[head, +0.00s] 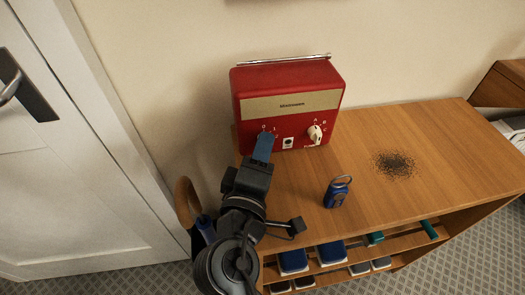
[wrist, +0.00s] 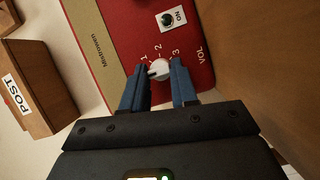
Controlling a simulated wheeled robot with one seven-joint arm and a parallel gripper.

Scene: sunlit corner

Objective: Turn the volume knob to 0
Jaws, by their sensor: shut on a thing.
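The red radio (head: 286,106) stands upright at the back left of the wooden cabinet top. Its volume knob (wrist: 160,69) is small and white, with printed 1, 2 and 3 and "VOL" around it in the wrist view. A dark mark on the knob faces roughly left there; I cannot tell its exact number, and the 0 is hidden. My gripper (wrist: 162,72) has its blue fingers on either side of the knob and is shut on it. In the head view my gripper (head: 264,146) covers the knob, with 0 and 1 printed just above.
A second white knob (head: 314,133) marked A, B, C and a small switch (head: 288,143) share the radio's front. A blue padlock-like object (head: 338,191) stands on the cabinet top (head: 440,140) near its front edge. A wooden POST box (wrist: 38,88) shows in the wrist view.

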